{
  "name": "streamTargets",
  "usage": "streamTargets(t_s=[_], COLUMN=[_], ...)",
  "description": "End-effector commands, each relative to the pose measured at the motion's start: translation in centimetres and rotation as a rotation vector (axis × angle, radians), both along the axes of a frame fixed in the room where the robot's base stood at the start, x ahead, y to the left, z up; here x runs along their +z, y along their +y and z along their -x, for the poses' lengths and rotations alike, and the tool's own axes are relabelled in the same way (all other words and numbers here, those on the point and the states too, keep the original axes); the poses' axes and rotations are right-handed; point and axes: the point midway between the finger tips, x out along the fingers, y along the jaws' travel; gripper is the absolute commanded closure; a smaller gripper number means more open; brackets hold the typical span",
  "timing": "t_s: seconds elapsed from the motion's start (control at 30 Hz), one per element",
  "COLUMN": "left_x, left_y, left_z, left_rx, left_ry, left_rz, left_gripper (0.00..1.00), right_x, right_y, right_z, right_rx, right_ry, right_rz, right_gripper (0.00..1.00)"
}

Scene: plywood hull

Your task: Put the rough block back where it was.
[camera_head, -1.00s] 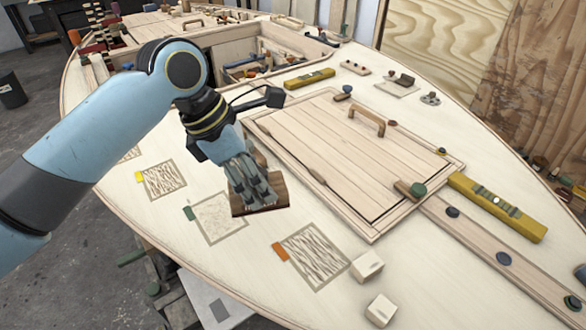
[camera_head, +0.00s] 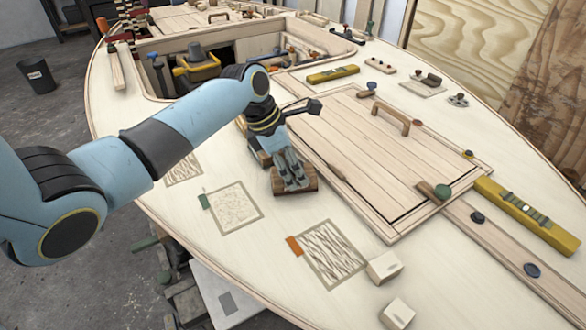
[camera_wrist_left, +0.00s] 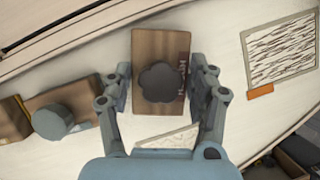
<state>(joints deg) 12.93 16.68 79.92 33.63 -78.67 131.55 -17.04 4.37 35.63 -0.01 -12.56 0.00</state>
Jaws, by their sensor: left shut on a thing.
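My left gripper (camera_head: 291,184) is shut on a brown wooden block (camera_head: 310,186) beside the left edge of the hatch panel. In the left wrist view the block (camera_wrist_left: 147,52) sits between the two fingers, with a dark lobed knob on top and lettering at one side that I cannot read. Whether it touches the deck is unclear. Another brown block (camera_head: 257,158) shows partly behind the gripper. In the wrist view a block with a blue-grey knob (camera_wrist_left: 52,121) lies to the left. My right gripper is out of view.
Framed texture patches lie on the deck: one with an orange tag (camera_head: 325,254), also in the wrist view (camera_wrist_left: 282,50), one with a green tag (camera_head: 233,208), and one further left (camera_head: 184,170). Two pale blocks (camera_head: 384,267) stand front right. The hatch panel (camera_head: 375,150) has a raised handle.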

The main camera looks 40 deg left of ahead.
Motion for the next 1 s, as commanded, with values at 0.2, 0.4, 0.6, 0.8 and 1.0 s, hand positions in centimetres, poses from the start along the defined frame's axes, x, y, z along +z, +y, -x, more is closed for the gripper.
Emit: streamTargets(t_s=[0.2,0.4,0.6,0.8,1.0], left_x=[-0.2,-0.4,-0.4,-0.4,1.3], left_y=[0.0,0.0,0.0,0.0,0.6], left_z=[-0.1,0.0,0.0,0.0,0.4], left_rx=[0.0,-0.001,-0.001,-0.001,0.001], left_ry=[-0.002,-0.001,-0.001,-0.001,-0.002], left_rz=[-0.001,-0.001,-0.001,-0.001,-0.004], left_gripper=[0.77,0.38,0.19,0.19,0.19], right_x=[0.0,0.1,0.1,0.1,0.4], right_y=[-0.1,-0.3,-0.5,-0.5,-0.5], right_z=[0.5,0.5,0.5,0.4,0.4], right_rx=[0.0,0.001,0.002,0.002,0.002], right_ry=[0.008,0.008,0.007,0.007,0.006], right_rz=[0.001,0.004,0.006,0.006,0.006], right_gripper=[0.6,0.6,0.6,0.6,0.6])
